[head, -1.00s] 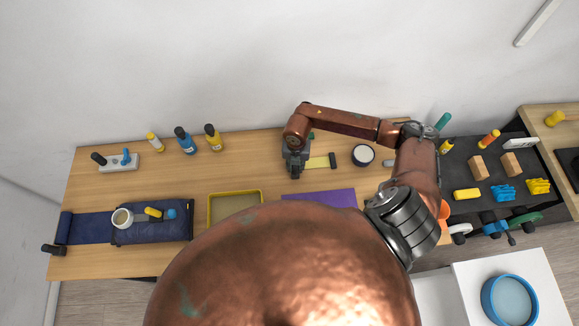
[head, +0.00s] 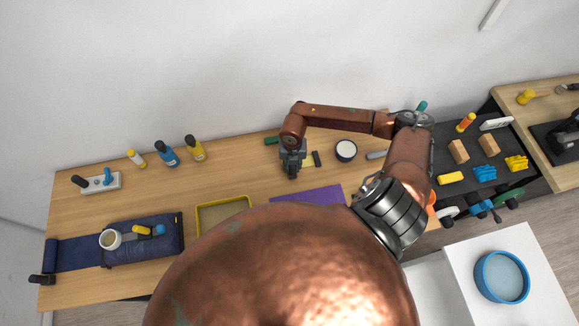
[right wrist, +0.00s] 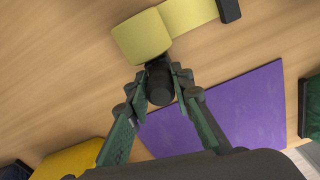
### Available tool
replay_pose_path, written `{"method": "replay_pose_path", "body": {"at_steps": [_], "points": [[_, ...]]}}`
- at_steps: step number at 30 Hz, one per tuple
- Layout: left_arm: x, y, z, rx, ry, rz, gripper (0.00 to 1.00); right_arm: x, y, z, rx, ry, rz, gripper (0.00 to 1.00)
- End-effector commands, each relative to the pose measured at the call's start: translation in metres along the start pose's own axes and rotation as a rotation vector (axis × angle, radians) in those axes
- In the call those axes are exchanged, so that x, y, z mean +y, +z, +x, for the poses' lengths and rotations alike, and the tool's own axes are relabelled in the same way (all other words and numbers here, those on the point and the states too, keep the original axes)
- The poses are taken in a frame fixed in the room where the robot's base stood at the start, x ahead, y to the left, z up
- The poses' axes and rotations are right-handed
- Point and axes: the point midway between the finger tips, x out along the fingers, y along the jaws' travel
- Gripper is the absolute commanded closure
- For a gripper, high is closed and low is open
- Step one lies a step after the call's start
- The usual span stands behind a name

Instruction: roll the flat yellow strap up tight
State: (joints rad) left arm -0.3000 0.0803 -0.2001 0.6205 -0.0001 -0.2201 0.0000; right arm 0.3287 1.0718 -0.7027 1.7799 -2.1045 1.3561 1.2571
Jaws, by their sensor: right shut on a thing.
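The yellow strap shows in the right wrist view as a roll (right wrist: 142,38) with a short flat piece (right wrist: 188,14) running off to the upper right. A dark bar (right wrist: 229,10) lies across the flat end; it also shows in the head view (head: 317,158). My right gripper (right wrist: 160,82) is shut on a dark round peg (right wrist: 160,90) at the near side of the roll. In the head view my right gripper (head: 291,170) is low over the wooden table and hides most of the strap. My left gripper is in neither view.
A purple mat (head: 310,197) lies close in front of the right gripper. A round white-topped container (head: 346,150) stands to the right of the bar. A dark green block (head: 271,141) lies behind left, and a yellow-rimmed tray (head: 222,212) lies front left. Bare wood surrounds the strap.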

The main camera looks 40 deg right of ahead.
Motion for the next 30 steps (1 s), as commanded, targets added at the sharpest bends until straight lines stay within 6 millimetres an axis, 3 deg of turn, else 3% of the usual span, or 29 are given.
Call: {"method": "replay_pose_path", "body": {"at_steps": [21, 30], "points": [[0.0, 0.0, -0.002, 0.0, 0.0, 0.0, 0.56, -0.062, 0.011, 0.001, 0.002, -0.004, 0.002, 1.0], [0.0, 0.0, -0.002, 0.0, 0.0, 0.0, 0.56, -0.069, 0.012, 0.001, 0.003, -0.004, 0.0, 1.0]]}}
